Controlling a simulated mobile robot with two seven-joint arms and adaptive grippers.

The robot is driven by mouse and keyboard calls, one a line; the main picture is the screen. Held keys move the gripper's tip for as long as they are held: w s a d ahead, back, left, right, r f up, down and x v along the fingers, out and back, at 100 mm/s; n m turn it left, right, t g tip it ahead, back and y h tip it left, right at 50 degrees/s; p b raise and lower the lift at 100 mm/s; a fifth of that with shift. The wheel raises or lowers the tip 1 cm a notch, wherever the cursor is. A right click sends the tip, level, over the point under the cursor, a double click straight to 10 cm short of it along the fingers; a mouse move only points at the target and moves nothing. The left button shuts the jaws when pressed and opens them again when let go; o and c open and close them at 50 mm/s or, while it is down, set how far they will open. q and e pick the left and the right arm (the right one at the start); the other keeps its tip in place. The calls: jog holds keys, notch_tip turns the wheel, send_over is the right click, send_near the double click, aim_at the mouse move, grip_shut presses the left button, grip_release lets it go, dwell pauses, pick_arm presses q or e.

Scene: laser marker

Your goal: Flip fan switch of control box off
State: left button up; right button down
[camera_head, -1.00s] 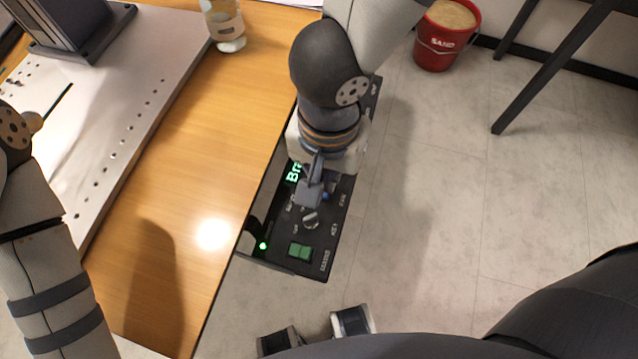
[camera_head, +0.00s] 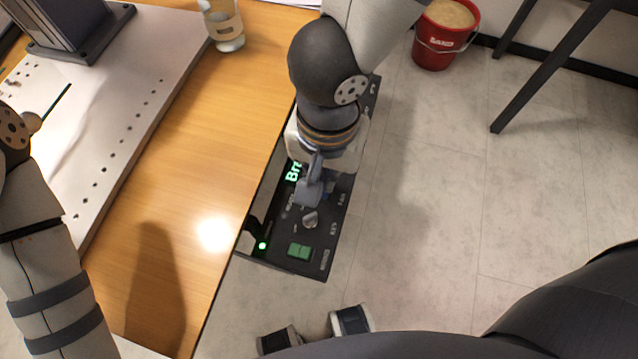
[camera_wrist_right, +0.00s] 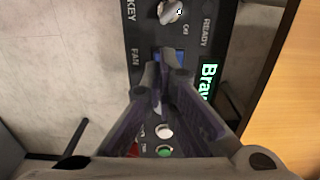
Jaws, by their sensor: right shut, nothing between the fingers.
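The black control box (camera_head: 315,258) hangs along the table's right edge. In the right wrist view, the blue fan switch (camera_wrist_right: 176,55) shows just past the fingertips, beside the FAN label. My right gripper (camera_head: 306,199) is shut and empty, its tips (camera_wrist_right: 164,74) at or just above the switch; I cannot tell whether they touch. The switch's position is unclear. My left arm is at the left edge, its gripper out of view.
The box also carries a key knob (camera_head: 310,219), a green switch (camera_head: 299,251) and a lit green display (camera_head: 292,172). A red sand bucket (camera_head: 440,45) stands on open floor.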

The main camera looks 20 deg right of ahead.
pick_arm(q)
jog(key=shift+s+f+b, duration=0.35)
jog(key=shift+f, duration=0.05)
pick_arm(e)
jog(key=shift+f, duration=1.15)
notch_tip(320, 180, up, 5)
jog(key=p, duration=0.3)
jog(key=shift+w+p, duration=0.1)
jog(key=shift+p, duration=0.3)
jog(key=shift+r+p, duration=0.55)
jog(key=shift+r, duration=0.6)
pick_arm(q)
jog(key=w+r+t, duration=0.1)
jog(key=w+r, duration=0.4)
jog(key=shift+w+r+t, duration=0.3)
jog(key=shift+r+t, duration=0.05)
jog(key=shift+t, duration=0.05)
pick_arm(e)
jog(key=shift+f, duration=0.15)
